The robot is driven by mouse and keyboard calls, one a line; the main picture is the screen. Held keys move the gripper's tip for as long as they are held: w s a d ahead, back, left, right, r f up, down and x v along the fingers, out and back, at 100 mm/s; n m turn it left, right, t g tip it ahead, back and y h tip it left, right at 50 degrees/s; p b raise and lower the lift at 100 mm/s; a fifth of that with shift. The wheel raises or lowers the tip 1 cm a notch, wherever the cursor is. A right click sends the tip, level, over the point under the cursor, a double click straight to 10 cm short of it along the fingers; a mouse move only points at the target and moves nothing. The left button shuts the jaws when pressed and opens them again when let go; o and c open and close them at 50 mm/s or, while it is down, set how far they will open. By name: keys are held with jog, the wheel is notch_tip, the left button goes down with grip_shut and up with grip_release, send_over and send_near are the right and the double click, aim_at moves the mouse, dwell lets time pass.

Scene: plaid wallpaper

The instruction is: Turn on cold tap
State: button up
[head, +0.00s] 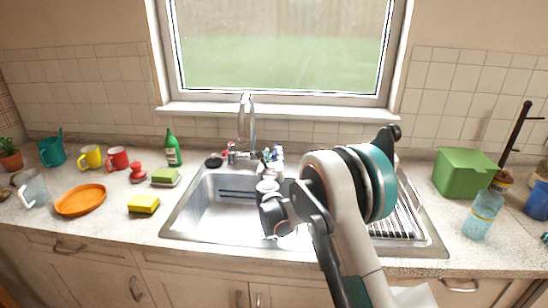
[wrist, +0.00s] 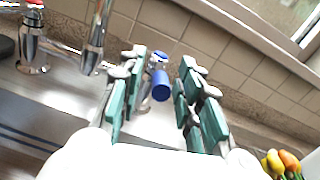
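The cold tap (wrist: 158,57) is chrome with a blue top. It shows in the wrist view beyond and between the fingers of my gripper (wrist: 161,70). The gripper is open and empty, with teal pads on both sides; I cannot tell whether it touches the tap. A blue cylinder (wrist: 160,86) is just in front of the tap and hides part of it. The hot tap (wrist: 33,42) with a red top stands at the left, and the chrome spout (wrist: 97,40) stands between. In the head view my gripper (head: 270,165) is behind the sink's middle, small and partly unclear.
The steel sink (head: 190,222) lies under my arm. Several yellow and orange rounded things (wrist: 281,162) are at the wrist view's lower right. A green bottle (head: 172,150) and sponge (head: 144,204) are left of the sink. A green box (head: 464,174) and clear bottle (head: 482,215) are right.

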grip_shut()
jog(key=d+n+y, duration=0.1)
jog(key=y, duration=0.1)
jog(key=d+n+y, duration=0.1)
jog(key=y, duration=0.1)
jog(key=shift+w+d+n+g, duration=0.1)
jog(key=shift+n+g, duration=0.2)
jog(key=shift+n, duration=0.1)
jog(key=shift+o, duration=1.3)
grip_release()
